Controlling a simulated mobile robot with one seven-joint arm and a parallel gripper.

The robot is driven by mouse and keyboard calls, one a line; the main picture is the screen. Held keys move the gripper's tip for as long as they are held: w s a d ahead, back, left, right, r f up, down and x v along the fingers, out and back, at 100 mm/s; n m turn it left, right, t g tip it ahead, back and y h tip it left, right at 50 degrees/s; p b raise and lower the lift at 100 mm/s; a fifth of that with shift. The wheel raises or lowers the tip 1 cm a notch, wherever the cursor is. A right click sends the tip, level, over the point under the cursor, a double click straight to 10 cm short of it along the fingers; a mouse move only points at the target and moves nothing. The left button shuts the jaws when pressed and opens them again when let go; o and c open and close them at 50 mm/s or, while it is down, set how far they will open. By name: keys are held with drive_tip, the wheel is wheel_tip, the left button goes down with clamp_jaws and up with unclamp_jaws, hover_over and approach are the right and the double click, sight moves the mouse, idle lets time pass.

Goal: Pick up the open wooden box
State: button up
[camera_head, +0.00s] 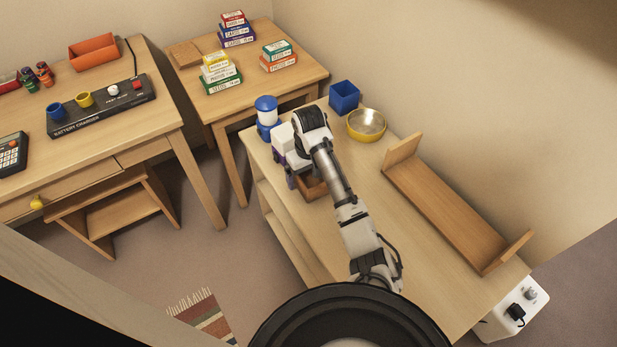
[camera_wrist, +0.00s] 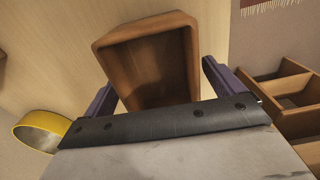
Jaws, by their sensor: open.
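The open wooden box (camera_wrist: 146,62) is brown, with its hollow side facing the wrist camera. It stands on the light wooden shelf top; in the head view only a part of it (camera_head: 313,188) shows beneath my arm. My gripper (camera_wrist: 160,78) is open, with one purple finger on each side of the box's near part. The palm hides the box's nearest edge. I cannot tell whether the fingers touch its walls.
A blue-and-white jar (camera_head: 267,118), a blue square cup (camera_head: 344,97) and a yellow bowl (camera_head: 366,125) stand near the shelf's far end. A long wooden book rack (camera_head: 445,212) lies along the wall side. The shelf top (camera_head: 385,255) between is clear.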

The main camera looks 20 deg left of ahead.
drive_tip(key=c, duration=1)
drive_tip(key=shift+c, duration=0.6)
drive_tip(key=shift+r, duration=0.2)
